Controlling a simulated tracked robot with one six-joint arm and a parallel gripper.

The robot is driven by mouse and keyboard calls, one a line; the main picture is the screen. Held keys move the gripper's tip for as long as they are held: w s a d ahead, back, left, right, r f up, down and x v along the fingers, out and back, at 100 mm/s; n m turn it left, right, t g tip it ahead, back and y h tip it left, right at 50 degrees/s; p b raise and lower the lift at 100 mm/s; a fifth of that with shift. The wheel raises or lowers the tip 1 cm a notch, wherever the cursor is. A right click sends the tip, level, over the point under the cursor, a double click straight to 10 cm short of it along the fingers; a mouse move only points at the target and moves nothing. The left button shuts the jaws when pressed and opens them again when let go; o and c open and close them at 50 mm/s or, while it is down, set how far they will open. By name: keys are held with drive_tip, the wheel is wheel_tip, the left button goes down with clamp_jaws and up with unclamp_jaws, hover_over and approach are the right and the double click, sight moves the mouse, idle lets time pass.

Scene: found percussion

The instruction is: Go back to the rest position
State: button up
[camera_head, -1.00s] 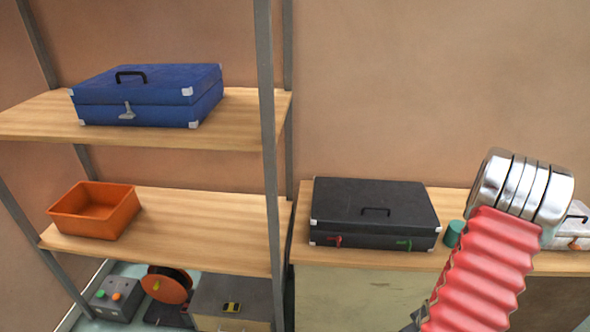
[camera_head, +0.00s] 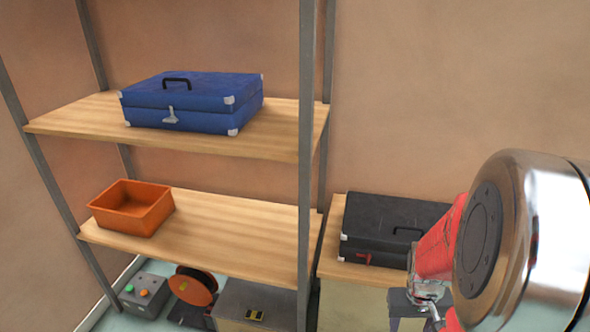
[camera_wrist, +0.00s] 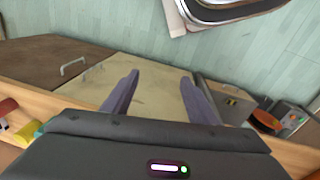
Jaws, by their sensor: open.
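My gripper (camera_wrist: 158,92) shows in the wrist view with its two purple-grey fingers spread apart and nothing between them. Beyond the fingers are the pale cabinet front and the floor. In the head view my red and chrome arm fills the right side. It hides part of the black case (camera_head: 388,230) on the cabinet top. The gripper's fingertips cannot be made out clearly in the head view.
A metal-post shelf (camera_head: 240,220) stands at left, with a blue case (camera_head: 190,102) on its upper board and an orange bin (camera_head: 130,208) on its lower board. Below are a grey button box (camera_head: 144,293), an orange reel (camera_head: 193,286) and a grey box (camera_head: 240,300).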

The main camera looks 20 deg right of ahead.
drive_tip(key=w+a+r+n+t+y, duration=0.1)
drive_tip(key=a+r+n+t, duration=0.3)
drive_tip(key=a+r, duration=1.8)
drive_tip(key=shift+w+a+n+t, duration=0.25)
drive_tip(key=shift+a+n+t, duration=0.15)
drive_tip(key=shift+a+t, duration=0.45)
drive_tip(key=shift+a, duration=0.15)
drive_tip(key=shift+c, duration=0.7)
